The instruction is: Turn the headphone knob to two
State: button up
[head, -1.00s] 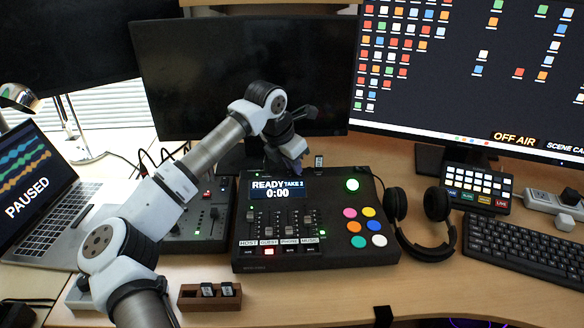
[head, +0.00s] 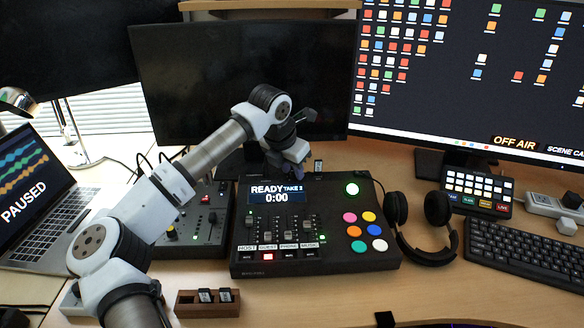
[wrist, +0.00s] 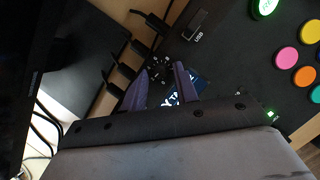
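The black audio mixer (head: 345,240) stands on the desk in the head view, its screen reading READY, TAKE 2, 0:00. My gripper (head: 288,158) is over its back edge, just above the screen. In the wrist view my gripper (wrist: 162,72) is open, with two dark purple fingers apart. A small dark round knob (wrist: 159,68) with pale dial marks shows just beyond and between the fingertips. It looks like the headphone knob, but its label and pointer are too small to read. The gripper hides this area in the head view. I cannot tell whether the fingers touch the knob.
A USB stick (head: 318,166) stands up at the mixer's back edge, right of my gripper. Cables plug in behind the mixer. A dark monitor (head: 235,80) stands close behind. Headphones (head: 440,210) lie right, a smaller mixer (head: 200,228) left, and a wooden holder (head: 208,304) in front.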

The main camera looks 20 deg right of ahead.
jog(key=shift+o, duration=0.5)
jog(key=shift+r, duration=0.3)
jog(key=v, duration=1.3)
jog(key=shift+s, duration=0.15)
